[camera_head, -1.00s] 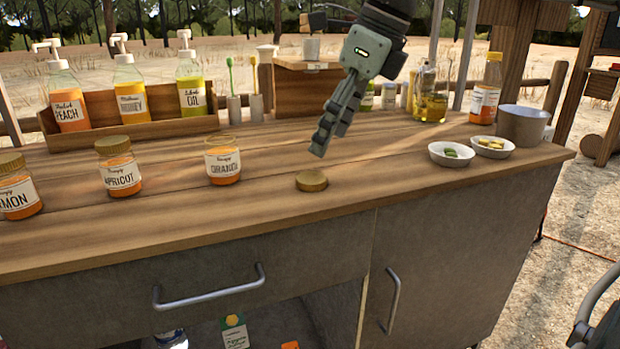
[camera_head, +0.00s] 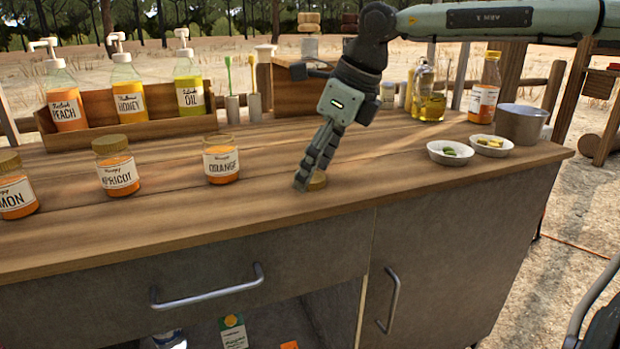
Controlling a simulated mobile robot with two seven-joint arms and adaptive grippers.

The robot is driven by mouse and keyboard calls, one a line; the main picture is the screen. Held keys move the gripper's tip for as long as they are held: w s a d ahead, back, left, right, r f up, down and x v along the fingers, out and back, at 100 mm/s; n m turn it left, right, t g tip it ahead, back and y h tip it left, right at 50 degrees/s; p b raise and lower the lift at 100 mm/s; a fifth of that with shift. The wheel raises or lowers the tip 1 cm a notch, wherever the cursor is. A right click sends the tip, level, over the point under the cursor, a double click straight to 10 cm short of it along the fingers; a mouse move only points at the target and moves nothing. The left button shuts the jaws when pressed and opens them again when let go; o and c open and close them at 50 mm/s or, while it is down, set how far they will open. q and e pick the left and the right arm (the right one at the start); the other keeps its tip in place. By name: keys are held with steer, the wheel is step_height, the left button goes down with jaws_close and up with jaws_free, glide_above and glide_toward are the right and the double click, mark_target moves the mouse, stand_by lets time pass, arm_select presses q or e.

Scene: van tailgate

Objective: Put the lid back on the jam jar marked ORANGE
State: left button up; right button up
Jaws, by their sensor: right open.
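The jam jar marked ORANGE (camera_head: 221,163) stands upright on the wooden counter, with no lid on it. A round gold lid (camera_head: 318,182) lies flat on the counter to the right of the jar, near the front edge. My right gripper (camera_head: 303,183) points down at the lid, its fingers covering the lid's left part. The fingers are open, seen nearly edge-on; I cannot tell whether they touch the lid. My left gripper is not in view.
Lidded jars marked APRICOT (camera_head: 117,168) and, partly cut off, one ending in MON (camera_head: 14,190) stand to the left. A wooden rack (camera_head: 150,130) of pump bottles stands behind. Two small white bowls (camera_head: 450,155) are at the right. The counter between jar and lid is clear.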

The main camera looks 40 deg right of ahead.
mark_target(315, 177)
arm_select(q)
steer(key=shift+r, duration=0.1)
arm_select(e)
steer(key=c, duration=0.8)
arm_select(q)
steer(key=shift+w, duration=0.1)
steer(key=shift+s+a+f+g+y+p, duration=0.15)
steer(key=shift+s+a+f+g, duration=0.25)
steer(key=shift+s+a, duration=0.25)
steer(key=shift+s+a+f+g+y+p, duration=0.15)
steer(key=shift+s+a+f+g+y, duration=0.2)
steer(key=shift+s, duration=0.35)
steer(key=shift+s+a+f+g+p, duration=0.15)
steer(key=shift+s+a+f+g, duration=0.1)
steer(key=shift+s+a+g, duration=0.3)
arm_select(e)
steer(key=shift+r, duration=5.05)
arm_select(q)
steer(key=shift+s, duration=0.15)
